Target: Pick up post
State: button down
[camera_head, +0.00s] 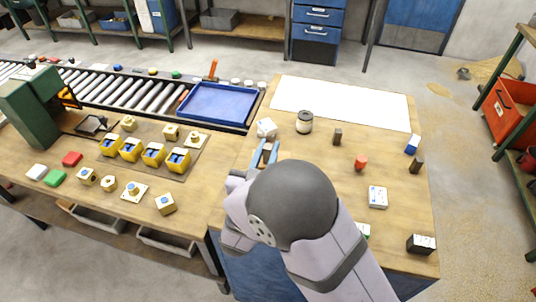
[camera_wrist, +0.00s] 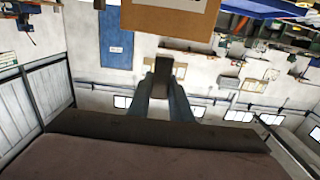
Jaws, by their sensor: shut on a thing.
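My gripper (camera_head: 266,153) is at the left part of the right-hand table, with its blue fingers shut on a small dark brown post. In the wrist view, the post (camera_wrist: 163,74) is upright between the two fingertips. In the head view my wrist hides much of the area below it, and I cannot tell how far the post is above the table. Two similar dark posts stand on the table, one near the middle (camera_head: 337,136) and one at the right edge (camera_head: 417,164).
A white knobbed part (camera_head: 266,128) and a jar (camera_head: 304,122) stand just beyond my gripper. A red part (camera_head: 361,162), white box (camera_head: 377,197), blue-and-white block (camera_head: 412,145) and black box (camera_head: 421,244) lie to the right. A white sheet (camera_head: 340,100) covers the back. Yellow fixtures (camera_head: 130,150) stand left.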

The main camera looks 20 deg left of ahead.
aim_at(271, 147)
notch_tip(271, 147, up, 8)
jog(key=shift+f+b, duration=0.1)
jog(key=shift+b, duration=0.4)
jog(key=shift+w+f+b, duration=0.5)
jog(key=shift+f+b, duration=0.15)
jog(key=shift+f, duration=0.95)
jog(key=shift+w+f+b, duration=0.5)
jog(key=shift+f+b, duration=0.15)
jog(key=shift+f, duration=1)
jog(key=shift+w+f+b, duration=0.5)
jog(key=shift+f+b, duration=0.15)
jog(key=shift+f, duration=0.95)
jog(key=shift+f, duration=0.15)
jog(key=c, duration=1.6)
grip_release()
